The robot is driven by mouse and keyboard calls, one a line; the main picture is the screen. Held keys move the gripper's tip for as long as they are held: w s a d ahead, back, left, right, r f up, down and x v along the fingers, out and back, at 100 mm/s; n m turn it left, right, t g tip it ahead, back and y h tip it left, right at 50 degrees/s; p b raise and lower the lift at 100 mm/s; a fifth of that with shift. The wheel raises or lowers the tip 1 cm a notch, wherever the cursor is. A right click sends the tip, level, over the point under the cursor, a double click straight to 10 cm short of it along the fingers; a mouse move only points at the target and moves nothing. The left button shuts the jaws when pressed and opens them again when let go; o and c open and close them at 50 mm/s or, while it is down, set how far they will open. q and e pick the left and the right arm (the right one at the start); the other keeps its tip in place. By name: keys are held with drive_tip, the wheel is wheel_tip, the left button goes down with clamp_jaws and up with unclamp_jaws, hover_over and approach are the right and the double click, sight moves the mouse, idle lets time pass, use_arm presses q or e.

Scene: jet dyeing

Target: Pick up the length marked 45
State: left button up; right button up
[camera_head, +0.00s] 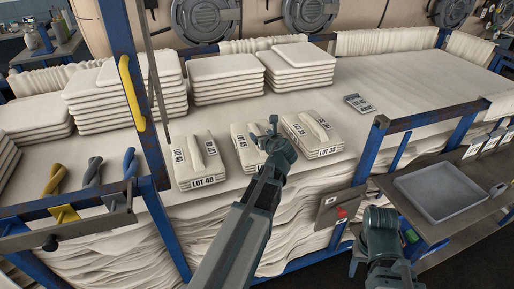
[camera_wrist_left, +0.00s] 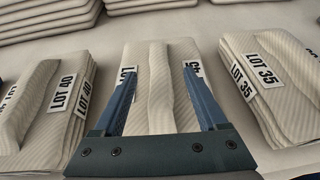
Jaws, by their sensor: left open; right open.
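The length marked 45 (camera_head: 241,140) is a folded cream stack with a raised ridge along its top, the middle one of three on the cloth-covered table. In the left wrist view it is the middle stack (camera_wrist_left: 158,60), with a partly covered label showing 45 on its right side. My left gripper (camera_head: 265,128) is over it, open, with one finger on each side of the ridge (camera_wrist_left: 160,85). I cannot tell whether the fingers touch the cloth. My right gripper (camera_head: 382,232) is low at the right, away from the lengths; its fingers are hard to make out.
The LOT 40 stack (camera_head: 198,165) lies close on the left and the LOT 35 stack (camera_head: 313,135) close on the right. Plain stacks (camera_head: 226,78) stand behind. A blue frame post (camera_head: 133,90) rises at left. A grey tray (camera_head: 440,190) sits at right.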

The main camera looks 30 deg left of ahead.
sight(257, 133)
use_arm(q)
drive_tip(key=shift+w+a+f, duration=0.3)
drive_tip(key=shift+w+a, duration=0.15)
drive_tip(key=shift+a, duration=0.05)
drive_tip(key=w+a+f+b, duration=0.2)
drive_tip(key=a+f+b, duration=0.1)
drive_tip(key=shift+w, duration=0.3)
drive_tip(key=shift+w+a, duration=0.15)
drive_tip(key=shift+a, duration=0.05)
drive_tip(key=shift+c, duration=0.6)
clamp_jaws()
idle(0.4)
